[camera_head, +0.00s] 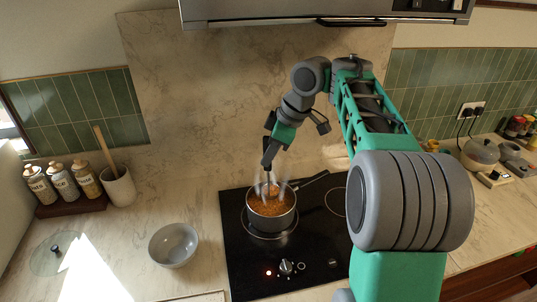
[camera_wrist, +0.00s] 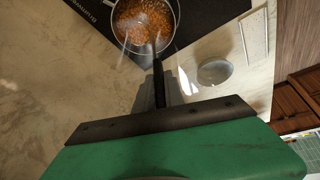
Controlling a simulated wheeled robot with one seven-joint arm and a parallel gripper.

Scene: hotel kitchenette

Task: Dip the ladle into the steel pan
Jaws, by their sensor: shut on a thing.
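The steel pan (camera_head: 288,222) stands on the black cooktop, filled with orange-brown food, with faint steam above it. Its dark handle points to the back right. My gripper (camera_head: 268,162) is above the pan, pointing down, shut on the ladle (camera_head: 268,178). The ladle hangs steeply downward, and its lower end is inside the pan's rim, at the food. Steam and the small size blur how deep the bowl sits. In the wrist view the pan (camera_wrist: 177,22) is at the top, with the dark fingers of my gripper (camera_wrist: 158,72) reaching toward it.
A grey bowl (camera_head: 173,246) stands left of the cooktop (camera_head: 240,270). A glass lid (camera_head: 52,255) lies farther left. Spice jars (camera_head: 62,182) and a utensil crock (camera_head: 119,188) stand at the back left. A kettle (camera_head: 480,153) is at the right. The range hood (camera_head: 330,10) hangs above.

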